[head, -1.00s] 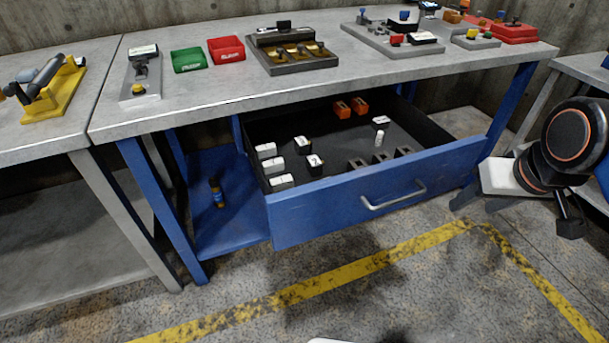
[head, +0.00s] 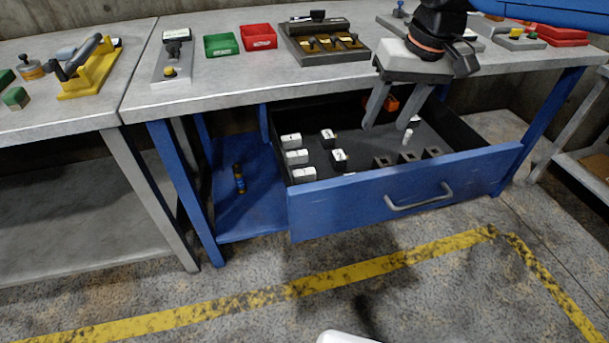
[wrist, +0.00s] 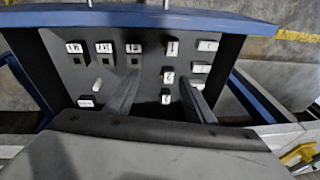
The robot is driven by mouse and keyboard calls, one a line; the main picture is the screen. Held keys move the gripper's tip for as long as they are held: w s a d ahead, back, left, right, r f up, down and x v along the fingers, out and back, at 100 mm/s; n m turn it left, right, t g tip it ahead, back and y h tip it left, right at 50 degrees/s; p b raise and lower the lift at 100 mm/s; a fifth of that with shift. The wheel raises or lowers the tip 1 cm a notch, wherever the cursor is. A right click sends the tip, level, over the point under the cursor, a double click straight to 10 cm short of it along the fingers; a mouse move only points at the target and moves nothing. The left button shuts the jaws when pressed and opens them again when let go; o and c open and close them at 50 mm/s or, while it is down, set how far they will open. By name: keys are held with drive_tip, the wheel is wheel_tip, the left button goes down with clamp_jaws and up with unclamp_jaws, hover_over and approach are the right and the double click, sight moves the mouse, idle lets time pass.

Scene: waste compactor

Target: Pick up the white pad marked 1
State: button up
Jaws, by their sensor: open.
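Small dark blocks with white marked pads stand in the open drawer (head: 335,205). In the head view two show clearly, the farther (head: 328,136) and the nearer (head: 339,156); a third is mostly hidden by the drawer front. In the wrist view the pad nearest the drawer front (wrist: 172,49) carries a mark that looks like 1, too small to be sure. A middle pad (wrist: 168,77) looks like 2; the rear pad's mark (wrist: 166,96) is unclear. My gripper (head: 384,128) is open and empty, fingers pointing down over the drawer, right of the pads in the head view.
White blocks (head: 297,157) line the drawer's left side. The tabletop edge (head: 230,101) overhangs the drawer's rear. Green (head: 221,44) and red (head: 258,37) trays stand above.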

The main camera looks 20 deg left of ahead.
drive_tip(key=n+g, duration=0.1)
drive_tip(key=n, duration=0.1)
hover_over(305, 171)
drive_tip(key=d, duration=0.4)
drive_tip(key=a+f, duration=0.1)
drive_tip(key=f, duration=0.4)
drive_tip(key=a+f, duration=0.1)
drive_tip(key=f, duration=0.5)
drive_tip(key=a+f, duration=0.1)
drive_tip(key=f, duration=0.4)
drive_tip(key=shift+a+f, duration=0.4)
drive_tip(key=c, duration=0.7)
